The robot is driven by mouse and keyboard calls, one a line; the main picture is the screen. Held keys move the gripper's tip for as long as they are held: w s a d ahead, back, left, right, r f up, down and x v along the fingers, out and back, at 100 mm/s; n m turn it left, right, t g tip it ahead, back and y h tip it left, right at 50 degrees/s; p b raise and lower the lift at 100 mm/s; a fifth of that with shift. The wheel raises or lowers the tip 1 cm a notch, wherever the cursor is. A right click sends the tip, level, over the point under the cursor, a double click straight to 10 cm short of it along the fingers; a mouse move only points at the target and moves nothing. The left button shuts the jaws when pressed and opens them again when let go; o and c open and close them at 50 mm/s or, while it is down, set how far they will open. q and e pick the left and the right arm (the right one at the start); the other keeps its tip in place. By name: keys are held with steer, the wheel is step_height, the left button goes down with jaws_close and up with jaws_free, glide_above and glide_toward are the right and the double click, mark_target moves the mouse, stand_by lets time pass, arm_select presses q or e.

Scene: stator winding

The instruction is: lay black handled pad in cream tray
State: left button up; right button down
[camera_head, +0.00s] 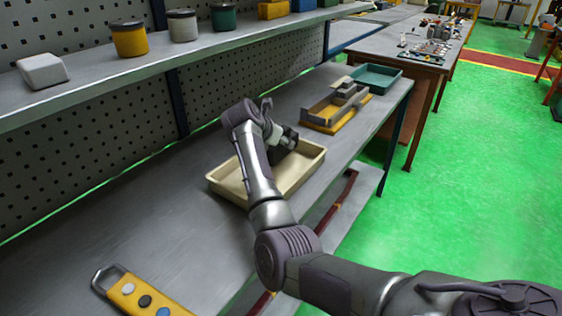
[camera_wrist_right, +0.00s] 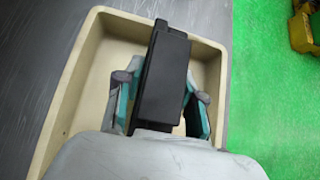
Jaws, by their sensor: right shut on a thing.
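The black handled pad (camera_wrist_right: 165,75) is between the fingers of my right gripper (camera_wrist_right: 162,95) in the wrist view. The right gripper (camera_head: 284,143) is shut on it. In the head view the pad is only a small dark patch, mostly hidden by the gripper and wrist. The cream tray (camera_head: 300,178) sits on the grey bench under the gripper, and it also shows in the wrist view (camera_wrist_right: 72,95). The pad is over the tray's inside; I cannot tell whether it touches the floor. My left gripper is not in view.
A yellow and grey fixture (camera_head: 322,117) and a teal tray (camera_head: 378,77) stand beyond the cream tray. A yellow panel with round buttons (camera_head: 138,296) lies at the near left. A shelf with several jars (camera_head: 129,40) hangs above. The bench left of the tray is clear.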

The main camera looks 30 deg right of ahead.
mark_target(281, 152)
step_height(281, 152, down, 4)
steer(key=shift+r+b, duration=0.2)
steer(key=shift+b, duration=0.85)
steer(key=shift+w+f, duration=0.1)
steer(key=shift+f, duration=0.15)
steer(key=shift+r, duration=0.1)
steer(key=shift+a, duration=0.1)
steer(key=c, duration=0.7)
jaws_free()
steer(key=shift+f, duration=0.2)
steer(key=shift+r, duration=0.15)
